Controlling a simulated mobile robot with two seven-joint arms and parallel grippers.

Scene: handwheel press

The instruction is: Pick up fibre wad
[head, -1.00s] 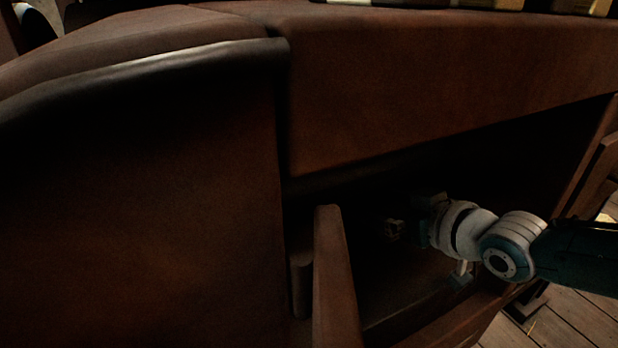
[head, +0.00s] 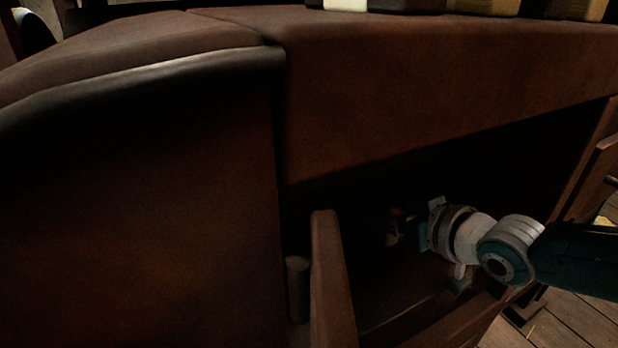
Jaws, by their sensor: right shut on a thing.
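My right gripper (head: 398,228) reaches from the right into the dark opening of a brown wooden cabinet. Its jaws are shut on a small, dim thing (head: 394,216) at the fingertips, which I take to be the fibre wad. Deep shadow hides its outline and most of the fingers. I cannot tell whether it touches the cabinet floor. My left gripper is not in view.
The opening lies under a thick brown panel (head: 440,85). An upright board (head: 331,280) stands at its left side, and a lower front rail (head: 450,325) crosses below my wrist. Plank floor (head: 575,325) shows at lower right. Several blocks (head: 485,6) stand on top.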

